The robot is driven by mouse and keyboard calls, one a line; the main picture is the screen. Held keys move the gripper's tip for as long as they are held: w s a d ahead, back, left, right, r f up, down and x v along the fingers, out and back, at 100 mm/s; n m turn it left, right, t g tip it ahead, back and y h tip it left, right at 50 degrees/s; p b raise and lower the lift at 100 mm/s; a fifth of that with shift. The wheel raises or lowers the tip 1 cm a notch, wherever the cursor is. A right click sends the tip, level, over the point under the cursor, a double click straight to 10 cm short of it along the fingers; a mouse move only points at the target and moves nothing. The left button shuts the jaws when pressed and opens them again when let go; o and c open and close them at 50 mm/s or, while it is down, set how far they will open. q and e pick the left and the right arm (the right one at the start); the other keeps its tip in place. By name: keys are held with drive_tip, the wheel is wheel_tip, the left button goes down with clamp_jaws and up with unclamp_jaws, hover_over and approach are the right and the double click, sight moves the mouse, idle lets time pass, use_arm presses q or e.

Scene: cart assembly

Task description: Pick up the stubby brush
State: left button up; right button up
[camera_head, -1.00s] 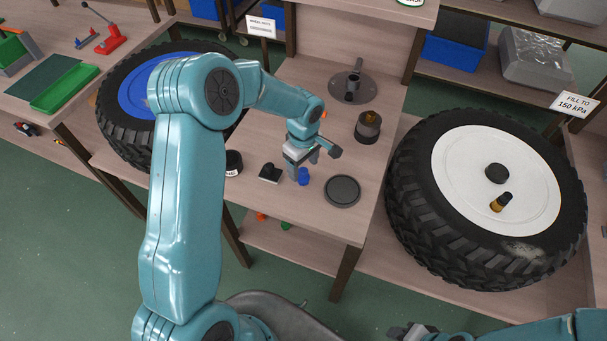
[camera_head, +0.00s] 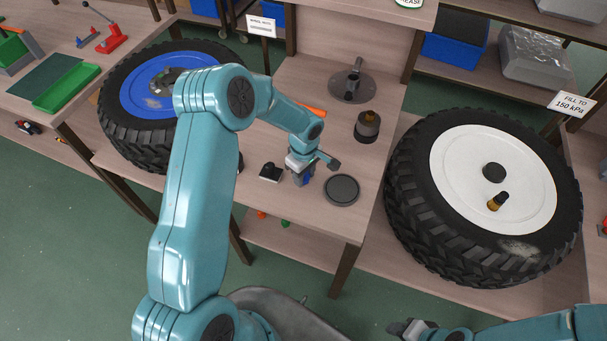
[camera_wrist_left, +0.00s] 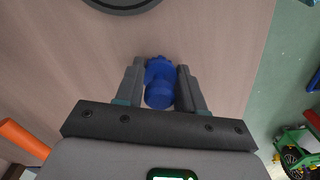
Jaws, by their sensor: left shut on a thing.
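The small stubby blue piece, which I take to be the stubby brush (camera_wrist_left: 160,88), stands between my left gripper's fingers in the left wrist view. Its round blue end faces the camera. In the head view it is mostly hidden, with a bit of blue (camera_head: 309,181) showing below the jaws. My left gripper (camera_head: 303,178) is shut on it, low over the wooden table (camera_head: 310,220). The grey fingers (camera_wrist_left: 161,80) flank it on both sides. My right gripper (camera_head: 405,329) is at the bottom edge, and its jaws are not clear.
A dark round dish (camera_head: 342,190) lies just right of the left gripper, and a small black block (camera_head: 270,172) to its left. Behind are a dark cylinder (camera_head: 367,127), a flanged hub (camera_head: 352,86) and an orange handle (camera_head: 312,107). Large wheels stand left (camera_head: 120,130) and right (camera_head: 400,215).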

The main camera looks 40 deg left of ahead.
use_arm(q)
wheel_tip(320, 180, up, 20)
drive_tip(key=b, duration=0.2)
